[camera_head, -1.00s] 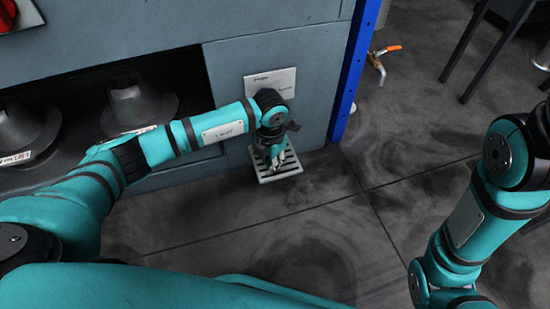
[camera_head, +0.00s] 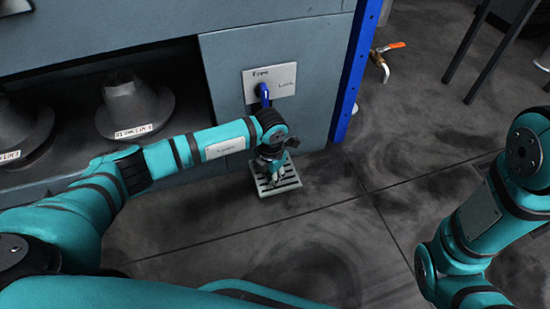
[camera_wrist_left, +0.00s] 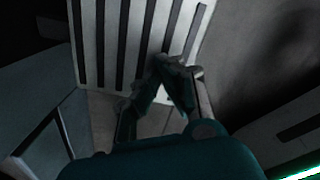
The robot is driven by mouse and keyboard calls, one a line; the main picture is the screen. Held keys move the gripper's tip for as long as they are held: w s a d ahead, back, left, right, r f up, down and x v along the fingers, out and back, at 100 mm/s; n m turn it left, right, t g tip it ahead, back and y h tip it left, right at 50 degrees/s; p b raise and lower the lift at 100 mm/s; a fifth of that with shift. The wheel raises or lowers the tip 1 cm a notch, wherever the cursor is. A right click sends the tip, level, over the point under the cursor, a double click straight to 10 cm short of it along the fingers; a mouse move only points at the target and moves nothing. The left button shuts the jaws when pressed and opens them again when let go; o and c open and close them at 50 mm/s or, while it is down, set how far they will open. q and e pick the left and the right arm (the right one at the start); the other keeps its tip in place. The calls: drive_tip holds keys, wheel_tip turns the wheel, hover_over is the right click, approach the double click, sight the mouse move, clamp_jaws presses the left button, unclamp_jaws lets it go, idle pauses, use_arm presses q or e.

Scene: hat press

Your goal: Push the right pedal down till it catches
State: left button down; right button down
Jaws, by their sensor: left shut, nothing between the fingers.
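The right pedal (camera_head: 288,184) is a pale slotted plate low at the front of the grey-blue press cabinet. It also shows in the left wrist view (camera_wrist_left: 140,22), filling the top middle. My left gripper (camera_head: 272,184) is over the pedal with its fingers pointing down and shut, holding nothing. In the left wrist view its fingertips (camera_wrist_left: 160,68) overlap the pedal's slots; whether they touch it is hard to tell. A plate marked Free and Lock (camera_head: 285,78) with a blue lever (camera_head: 264,94) sits on the cabinet above the pedal. My right gripper is out of view.
Dark cone-shaped parts (camera_head: 133,103) stand in the cabinet's recess at left. A blue upright post (camera_head: 353,75) edges the cabinet, with an orange-handled tap (camera_head: 384,60) beyond it. Dark stool legs (camera_head: 470,60) stand at the upper right. The dark floor (camera_head: 330,240) before the pedal is clear.

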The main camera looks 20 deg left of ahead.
use_arm(q)
drive_tip(key=shift+f+b, duration=1.8)
drive_tip(key=shift+f, duration=1.3)
drive_tip(key=shift+r, duration=0.1)
wheel_tip(320, 180, up, 6)
drive_tip(key=p, duration=0.6)
drive_tip(key=shift+r, duration=0.15)
